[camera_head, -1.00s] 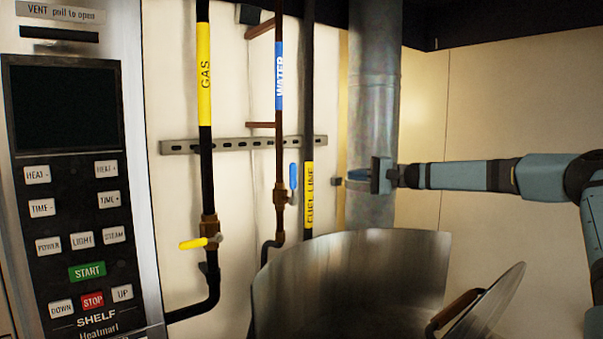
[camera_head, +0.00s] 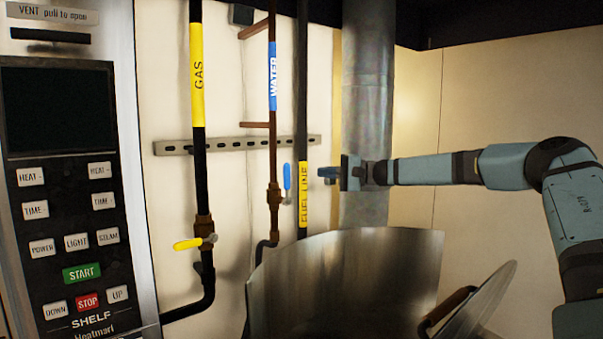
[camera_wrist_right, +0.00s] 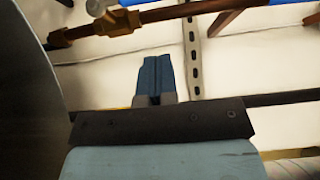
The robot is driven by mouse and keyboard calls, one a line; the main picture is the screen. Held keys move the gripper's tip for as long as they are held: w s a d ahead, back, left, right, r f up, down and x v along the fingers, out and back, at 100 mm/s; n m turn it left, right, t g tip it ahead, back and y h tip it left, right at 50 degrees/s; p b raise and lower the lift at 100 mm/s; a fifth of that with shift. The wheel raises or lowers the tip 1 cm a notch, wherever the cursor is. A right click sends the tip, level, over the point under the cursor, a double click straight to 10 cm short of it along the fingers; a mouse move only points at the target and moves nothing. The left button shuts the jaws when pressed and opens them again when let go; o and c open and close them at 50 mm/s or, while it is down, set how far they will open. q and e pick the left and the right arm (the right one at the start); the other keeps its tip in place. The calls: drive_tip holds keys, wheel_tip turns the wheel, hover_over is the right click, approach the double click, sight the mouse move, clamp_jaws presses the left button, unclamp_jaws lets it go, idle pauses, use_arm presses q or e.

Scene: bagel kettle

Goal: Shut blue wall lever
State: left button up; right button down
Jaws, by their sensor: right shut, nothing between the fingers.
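The blue wall lever (camera_head: 288,177) stands upright on the brass valve of the water pipe (camera_head: 273,135). In the right wrist view the lever's blue end (camera_wrist_right: 98,7) shows at the top edge, beside the brass valve (camera_wrist_right: 90,30). My right gripper (camera_head: 323,172) is shut and empty, to the right of the lever and apart from it, with the black fuel line pipe (camera_head: 303,120) between them in the picture. The right wrist view shows its two fingers (camera_wrist_right: 155,72) pressed together. My left gripper is not in view.
A yellow-handled gas valve (camera_head: 188,244) sits lower left. A large metal kettle (camera_head: 345,275) with a raised lid (camera_head: 480,300) stands below the gripper. A wide grey duct (camera_head: 368,90) rises behind my right arm. A control panel (camera_head: 70,200) fills the left side.

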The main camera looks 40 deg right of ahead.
sight(290, 172)
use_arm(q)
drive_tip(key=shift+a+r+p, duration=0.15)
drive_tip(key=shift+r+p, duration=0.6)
use_arm(e)
drive_tip(key=w+a, duration=0.3)
drive_tip(key=a, duration=0.3)
drive_tip(key=shift+w, duration=0.15)
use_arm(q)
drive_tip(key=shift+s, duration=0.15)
use_arm(e)
drive_tip(key=shift+a, duration=0.1)
drive_tip(key=shift+a+r, duration=0.15)
drive_tip(key=shift+a, duration=0.05)
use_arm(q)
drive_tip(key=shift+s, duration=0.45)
